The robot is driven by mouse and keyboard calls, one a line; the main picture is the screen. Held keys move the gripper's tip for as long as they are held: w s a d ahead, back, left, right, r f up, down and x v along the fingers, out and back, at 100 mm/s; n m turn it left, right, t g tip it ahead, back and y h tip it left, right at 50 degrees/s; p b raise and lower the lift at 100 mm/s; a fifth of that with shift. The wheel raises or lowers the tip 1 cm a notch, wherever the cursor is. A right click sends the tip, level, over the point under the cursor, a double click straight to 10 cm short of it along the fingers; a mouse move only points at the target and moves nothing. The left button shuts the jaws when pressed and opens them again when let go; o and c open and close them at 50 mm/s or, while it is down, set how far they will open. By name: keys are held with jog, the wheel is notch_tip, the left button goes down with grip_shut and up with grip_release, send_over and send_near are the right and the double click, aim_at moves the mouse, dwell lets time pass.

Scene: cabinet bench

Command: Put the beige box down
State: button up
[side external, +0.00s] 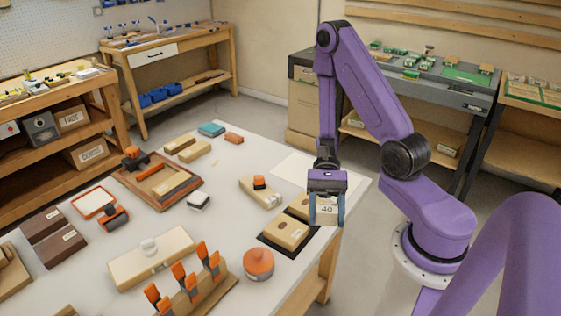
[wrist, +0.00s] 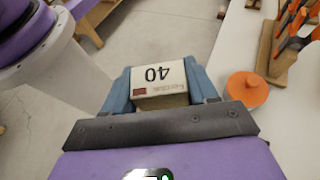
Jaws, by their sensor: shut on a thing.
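In the side view the box is just right of a dark tray (side external: 268,242) holding beige blocks. Whether the box touches anything below cannot be told.
An orange round-knobbed object (side external: 258,263) stands near the table's front edge; it also shows in the wrist view (wrist: 246,90). A rack of orange-handled tools (side external: 190,287) is at the front. A white sheet (side external: 293,168) lies bare in part behind my gripper.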

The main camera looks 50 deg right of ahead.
jog(key=w+m+t+y, duration=0.2)
jog(key=w+m+t, duration=0.55)
jog(key=w, duration=0.25)
jog(key=m+t+h, duration=1.3)
jog(key=m, duration=0.4)
send_over(279, 160)
jog(key=f, duration=1.1)
jog(key=shift+s+f, duration=0.1)
jog(key=shift+s, duration=0.1)
jog(key=shift+w+d+f, duration=0.1)
jog(key=shift+f, duration=0.05)
jog(key=shift+w+f, duration=0.1)
jog(key=shift+f, duration=1.5)
jog(key=shift+f, duration=0.2)
